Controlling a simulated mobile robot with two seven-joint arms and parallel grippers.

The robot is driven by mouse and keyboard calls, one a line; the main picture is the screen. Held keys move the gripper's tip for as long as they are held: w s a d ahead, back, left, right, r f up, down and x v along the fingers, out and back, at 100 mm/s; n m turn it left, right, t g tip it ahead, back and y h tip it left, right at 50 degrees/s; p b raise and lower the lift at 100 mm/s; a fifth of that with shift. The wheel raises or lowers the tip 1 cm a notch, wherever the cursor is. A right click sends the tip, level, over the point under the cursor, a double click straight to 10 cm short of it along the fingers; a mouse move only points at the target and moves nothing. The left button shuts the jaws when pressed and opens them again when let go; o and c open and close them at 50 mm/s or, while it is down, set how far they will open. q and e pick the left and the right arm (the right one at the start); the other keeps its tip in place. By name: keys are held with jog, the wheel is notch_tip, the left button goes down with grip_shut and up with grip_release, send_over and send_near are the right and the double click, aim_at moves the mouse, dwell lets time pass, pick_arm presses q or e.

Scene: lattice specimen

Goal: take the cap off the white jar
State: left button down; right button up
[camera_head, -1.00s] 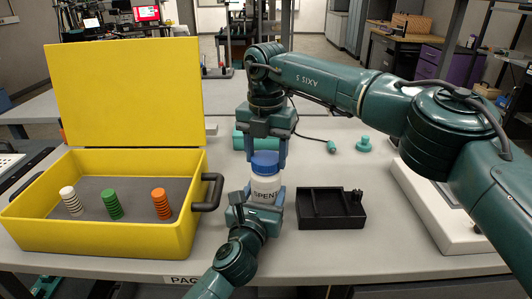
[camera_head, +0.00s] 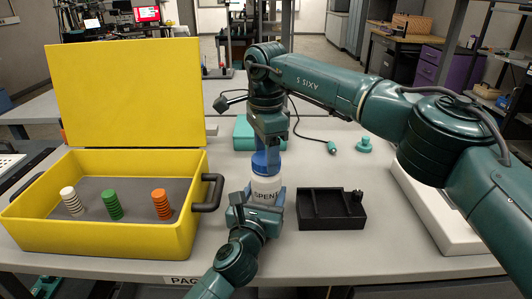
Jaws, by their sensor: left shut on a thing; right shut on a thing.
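The white jar (camera_head: 266,185) stands upright in the middle of the table, with "SPENT" on its label. Its blue cap (camera_head: 262,164) sits on top, and I cannot see a gap between cap and jar. My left gripper (camera_head: 262,199) comes from below in the head view and is shut on the jar's body, one finger on each side. My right gripper (camera_head: 268,160) points straight down from above and is shut on the blue cap. Its near finger hides part of the cap.
An open yellow case (camera_head: 105,252) with white, green and orange ribbed pieces stands left. A black tray (camera_head: 332,224) lies right of the jar. A teal box (camera_head: 243,134) is behind it. A teal knob (camera_head: 364,145) and white slab (camera_head: 440,215) are at right.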

jog(key=n, duration=0.4)
jog(key=shift+n, duration=0.3)
jog(key=n, duration=0.4)
jog(key=shift+n, duration=0.3)
jog(key=shift+r, duration=0.15)
jog(key=shift+r, duration=1)
jog(key=shift+r, duration=2)
pick_arm(q)
jog(key=shift+c, duration=1.8)
grip_release()
